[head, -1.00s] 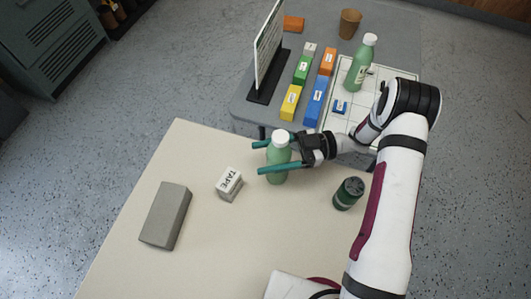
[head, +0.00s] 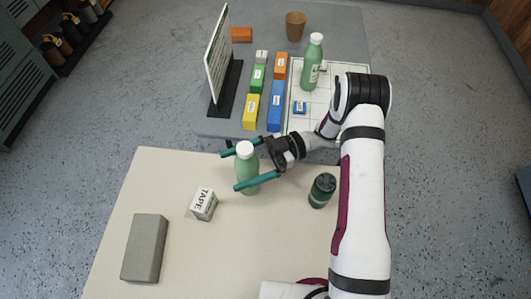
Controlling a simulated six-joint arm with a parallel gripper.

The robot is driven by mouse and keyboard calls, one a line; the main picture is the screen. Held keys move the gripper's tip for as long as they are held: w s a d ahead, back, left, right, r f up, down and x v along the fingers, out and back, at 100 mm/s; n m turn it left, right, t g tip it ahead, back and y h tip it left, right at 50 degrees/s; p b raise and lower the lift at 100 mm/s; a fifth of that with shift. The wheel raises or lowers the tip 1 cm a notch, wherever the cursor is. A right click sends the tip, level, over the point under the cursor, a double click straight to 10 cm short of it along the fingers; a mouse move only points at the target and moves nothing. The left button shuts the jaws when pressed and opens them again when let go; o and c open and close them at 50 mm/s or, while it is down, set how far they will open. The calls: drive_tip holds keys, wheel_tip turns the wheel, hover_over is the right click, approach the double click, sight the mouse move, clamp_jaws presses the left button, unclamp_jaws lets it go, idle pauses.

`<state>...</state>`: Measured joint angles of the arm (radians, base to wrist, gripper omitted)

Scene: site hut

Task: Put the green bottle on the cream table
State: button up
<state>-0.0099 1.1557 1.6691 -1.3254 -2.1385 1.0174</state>
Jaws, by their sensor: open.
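A green bottle (head: 247,178) with a white cap stands upright on the cream table (head: 180,260), near its far edge. My gripper (head: 229,171) is open, with one teal finger on each side of this bottle. I cannot tell whether either finger touches it. A second green bottle (head: 311,67) with a white cap and a label stands on the white gridded mat on the grey table behind.
On the cream table are a TAPE box (head: 204,204), a grey block (head: 146,247) and a dark green can (head: 322,190). The grey table (head: 215,122) holds an upright sign (head: 218,60), several coloured boxes, a brown cup (head: 295,26) and the gridded mat (head: 345,85).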

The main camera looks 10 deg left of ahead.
drive_tip(key=v, duration=1.1)
drive_tip(key=w+a+r+m+t, duration=0.2)
drive_tip(key=w+r+m+t, duration=0.2)
drive_tip(key=w+r+t, duration=0.3)
drive_tip(key=w+a+r+m+t, duration=0.2)
drive_tip(key=w+r+m+t, duration=0.2)
drive_tip(key=w+t, duration=0.4)
drive_tip(key=w+d+r+m+t+h, duration=0.7)
drive_tip(key=w+d+r+m+h, duration=0.1)
drive_tip(key=d+m+h, duration=0.15)
drive_tip(key=s+d+f+m+g+h, duration=0.1)
drive_tip(key=s+d+m+g+h, duration=0.1)
drive_tip(key=s+d+m+h, duration=0.4)
drive_tip(key=s+d+m+g+h, duration=0.2)
drive_tip(key=s+d, duration=0.1)
drive_tip(key=s, duration=0.5)
drive_tip(key=s+a+f+m+g+y, duration=0.1)
drive_tip(key=s+a+f+g, duration=0.1)
drive_tip(key=s, duration=0.8)
drive_tip(key=s+a+f+m+g+y, duration=0.1)
drive_tip(key=s+a+f+g, duration=0.1)
drive_tip(key=s, duration=0.8)
drive_tip(key=s+a+f+m+g+y, duration=0.1)
drive_tip(key=s+g, duration=0.4)
drive_tip(key=s, duration=0.5)
drive_tip(key=a+f+m, duration=0.1)
drive_tip(key=a, duration=0.1)
drive_tip(key=shift+s+a+y, duration=0.3)
drive_tip(key=shift+y, duration=0.05)
